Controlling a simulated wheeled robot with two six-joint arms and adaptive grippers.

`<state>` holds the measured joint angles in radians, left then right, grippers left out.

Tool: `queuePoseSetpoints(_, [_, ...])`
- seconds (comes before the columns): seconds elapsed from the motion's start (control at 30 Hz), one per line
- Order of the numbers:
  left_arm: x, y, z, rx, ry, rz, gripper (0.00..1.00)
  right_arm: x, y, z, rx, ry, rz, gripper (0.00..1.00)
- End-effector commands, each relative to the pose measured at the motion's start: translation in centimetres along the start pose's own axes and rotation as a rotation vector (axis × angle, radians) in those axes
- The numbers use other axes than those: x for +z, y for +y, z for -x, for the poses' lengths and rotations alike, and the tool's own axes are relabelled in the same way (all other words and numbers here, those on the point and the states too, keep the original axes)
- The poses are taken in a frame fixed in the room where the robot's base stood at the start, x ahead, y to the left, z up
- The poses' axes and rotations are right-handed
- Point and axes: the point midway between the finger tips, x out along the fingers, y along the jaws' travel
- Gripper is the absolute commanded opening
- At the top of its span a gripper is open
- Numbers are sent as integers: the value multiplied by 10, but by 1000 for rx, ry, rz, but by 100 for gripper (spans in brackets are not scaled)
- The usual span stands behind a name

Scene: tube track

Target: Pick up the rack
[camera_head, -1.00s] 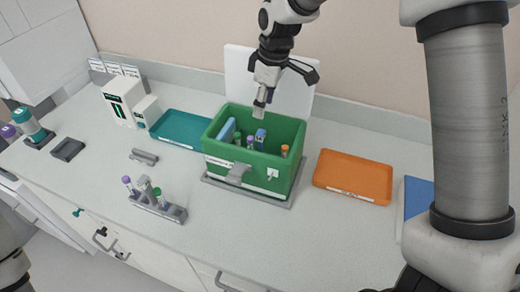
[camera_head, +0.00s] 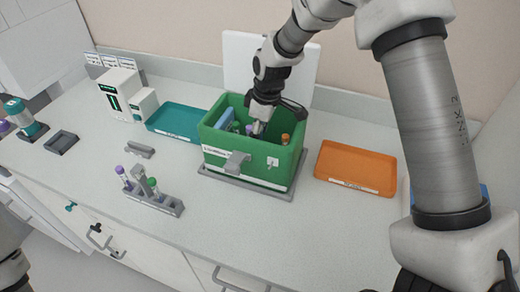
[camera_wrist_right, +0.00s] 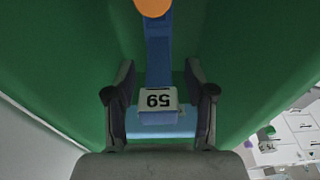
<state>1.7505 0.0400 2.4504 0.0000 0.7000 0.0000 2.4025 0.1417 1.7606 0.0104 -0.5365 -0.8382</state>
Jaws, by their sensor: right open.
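A green box (camera_head: 245,168) stands at the back middle of the counter, open at the top. Inside it, in the right wrist view, is a blue rack (camera_wrist_right: 158,58) with a white block labelled 59 (camera_wrist_right: 159,101) and an orange cap (camera_wrist_right: 152,6) at its far end. My right gripper (camera_head: 258,130) reaches down into the box. In the wrist view its fingers (camera_wrist_right: 159,75) are open, one on each side of the labelled block, with gaps showing. A grey rack (camera_head: 155,196) with purple- and green-capped tubes stands on the counter at left front. My left gripper is not in view.
The green box walls surround my right gripper closely. A teal tray (camera_head: 176,119) lies left of the box and an orange tray (camera_head: 355,168) right of it. A white panel (camera_head: 240,65) stands behind. The front middle counter is clear.

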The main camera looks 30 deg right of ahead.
Motion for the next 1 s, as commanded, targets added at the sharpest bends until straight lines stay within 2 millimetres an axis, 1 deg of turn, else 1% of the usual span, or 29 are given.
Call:
queuePoseSetpoints(0.07, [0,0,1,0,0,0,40,0,0,-3,1,1,0,54])
queuePoseSetpoints(0.2, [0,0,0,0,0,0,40,0,0,-4,1,2,0,54])
queuePoseSetpoints(0.23, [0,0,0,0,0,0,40,0,0,-3,1,2,0,47])
queuePoseSetpoints(0.27, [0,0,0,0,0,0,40,0,0,-3,1,2,0,36])
queuePoseSetpoints(0.3, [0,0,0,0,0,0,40,0,0,-3,1,1,0,22])
queuePoseSetpoints(0.37, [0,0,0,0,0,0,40,0,0,-3,1,1,0,1])
queuePoseSetpoints(0.77, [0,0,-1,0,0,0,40,0,0,-1,1,2,0,0])
queuePoseSetpoints(0.87, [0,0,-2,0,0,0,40,-2,1,5,2,2,1,0])
queuePoseSetpoints(0.97, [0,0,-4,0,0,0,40,-4,1,17,3,3,2,0])
queuePoseSetpoints(1.0, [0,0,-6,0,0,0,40,-5,1,24,4,4,2,0])
